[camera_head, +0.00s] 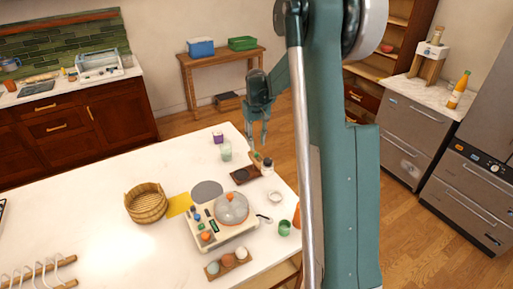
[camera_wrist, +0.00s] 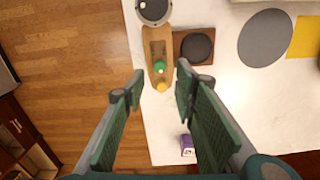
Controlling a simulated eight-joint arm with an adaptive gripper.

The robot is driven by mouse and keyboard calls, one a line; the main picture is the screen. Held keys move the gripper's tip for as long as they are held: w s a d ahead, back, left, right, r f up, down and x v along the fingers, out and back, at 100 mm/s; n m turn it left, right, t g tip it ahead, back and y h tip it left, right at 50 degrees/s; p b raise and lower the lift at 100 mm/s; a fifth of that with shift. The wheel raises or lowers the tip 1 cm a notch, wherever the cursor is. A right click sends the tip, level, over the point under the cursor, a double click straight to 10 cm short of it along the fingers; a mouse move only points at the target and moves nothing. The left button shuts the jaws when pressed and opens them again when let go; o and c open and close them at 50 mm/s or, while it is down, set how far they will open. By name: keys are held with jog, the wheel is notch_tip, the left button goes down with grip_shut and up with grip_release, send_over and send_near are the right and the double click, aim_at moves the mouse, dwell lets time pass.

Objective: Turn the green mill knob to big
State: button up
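A wooden piece with a round green knob (camera_wrist: 159,66) and a yellow knob (camera_wrist: 162,86) stands near the table edge in the wrist view. I take this as the mill; its wooden body (camera_wrist: 155,43) shows above the green knob. It appears small in the head view (camera_head: 257,158), where the knob's marking is too small to read. My gripper (camera_head: 257,143) hangs just above it, pointing down. In the wrist view my gripper (camera_wrist: 160,82) is open, its fingers apart on either side of the knobs, with nothing seen between them in contact.
A dark round dish on a wooden square (camera_wrist: 196,47) sits close beside the mill. A round-topped jar (camera_wrist: 153,10) stands at its other end. A purple item (camera_wrist: 187,145) is near my right finger. A white cooker (camera_head: 205,228) with a lidded pan (camera_head: 231,208) stands nearby.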

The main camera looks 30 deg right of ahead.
jog(key=shift+r, duration=0.85)
jog(key=shift+s+a+r+n+b, duration=0.1)
jog(key=shift+r+n+b, duration=0.55)
jog(key=shift+n, duration=1.15)
jog(key=shift+s+a+r+n+b, duration=0.1)
jog(key=shift+r+n+b, duration=0.5)
jog(key=shift+n, duration=1.2)
jog(key=shift+s+a+r+n+b, duration=0.1)
jog(key=shift+r+n+b, duration=0.5)
jog(key=shift+n, duration=1.2)
jog(key=shift+r, duration=0.15)
jog(key=shift+w, duration=0.1)
jog(key=m+p, duration=0.3)
jog(key=p, duration=0.1)
send_over(256, 153)
notch_tip(256, 153, down, 4)
jog(key=shift+d+f, duration=0.1)
jog(key=shift+d, duration=0.05)
